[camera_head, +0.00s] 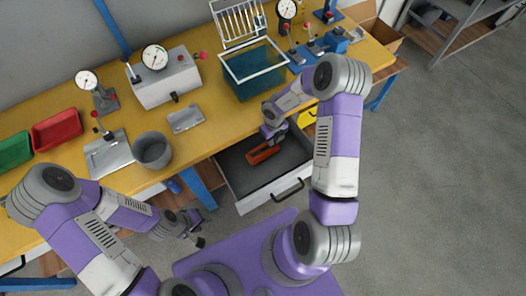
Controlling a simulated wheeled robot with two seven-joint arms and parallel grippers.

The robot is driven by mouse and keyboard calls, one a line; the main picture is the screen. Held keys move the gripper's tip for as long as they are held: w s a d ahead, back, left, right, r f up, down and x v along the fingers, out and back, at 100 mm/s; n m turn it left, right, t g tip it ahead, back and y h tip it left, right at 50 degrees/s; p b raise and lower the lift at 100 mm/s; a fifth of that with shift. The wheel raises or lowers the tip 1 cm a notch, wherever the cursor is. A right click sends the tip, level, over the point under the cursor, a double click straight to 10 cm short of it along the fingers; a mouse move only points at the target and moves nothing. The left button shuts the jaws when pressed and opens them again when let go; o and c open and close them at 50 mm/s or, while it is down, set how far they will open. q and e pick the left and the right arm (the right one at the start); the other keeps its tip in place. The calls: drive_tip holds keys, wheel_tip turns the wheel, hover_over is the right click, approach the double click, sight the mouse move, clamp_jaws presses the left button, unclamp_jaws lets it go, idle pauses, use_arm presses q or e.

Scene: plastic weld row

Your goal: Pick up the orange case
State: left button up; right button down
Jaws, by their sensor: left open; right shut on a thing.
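The orange case (263,154) is a small orange-red piece in the open drawer (237,178) under the workbench. My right gripper (270,143) reaches down into the drawer from above and is shut on the orange case. Its fingers are small in this view and partly hide the case's upper edge. My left gripper (199,226) is open and empty, held low in front of the bench, to the left of the drawer.
The yellow workbench (215,122) carries a teal bin (254,70), gauges, a grey cup (152,150), and red (57,130) and green trays. The drawer handle (287,190) sticks out in front. Grey floor lies open at the right.

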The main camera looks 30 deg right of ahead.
drive_tip(key=shift+r, duration=0.1)
idle(0.3)
wheel_tip(320, 180, up, 18)
drive_tip(key=p, duration=0.6)
